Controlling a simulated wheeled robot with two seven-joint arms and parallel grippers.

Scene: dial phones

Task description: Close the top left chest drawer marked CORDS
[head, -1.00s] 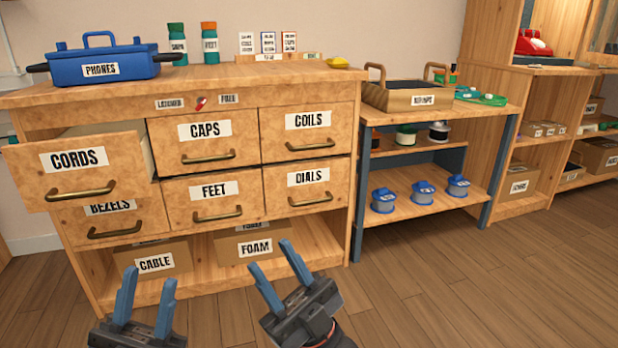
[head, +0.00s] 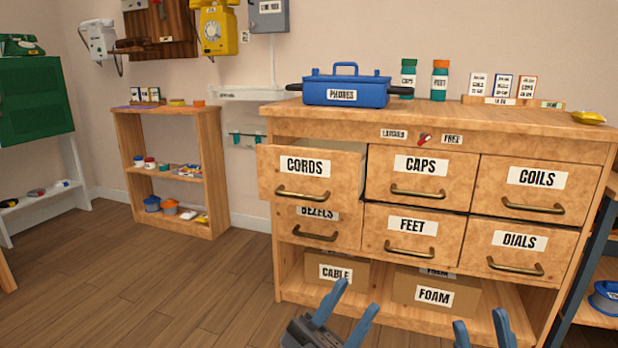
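The CORDS drawer (head: 304,181) is the top left drawer of the wooden chest (head: 540,118). It is pulled out, its front standing forward of the CAPS drawer (head: 419,180) beside it. Its brass handle (head: 302,195) is bare. My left gripper (head: 351,306) is low in front of the chest, below the CABLE box, its blue fingers apart and empty. My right gripper (head: 483,330) is further right at the bottom edge, its fingers apart with nothing between them. Both are clear of the drawer.
A blue PHONES toolbox (head: 346,88) stands on the chest top. CABLE (head: 336,271) and FOAM (head: 435,293) boxes sit on the lower shelf. A small wooden shelf (head: 172,108) stands at the left wall. The floor (head: 180,285) left of the chest is clear.

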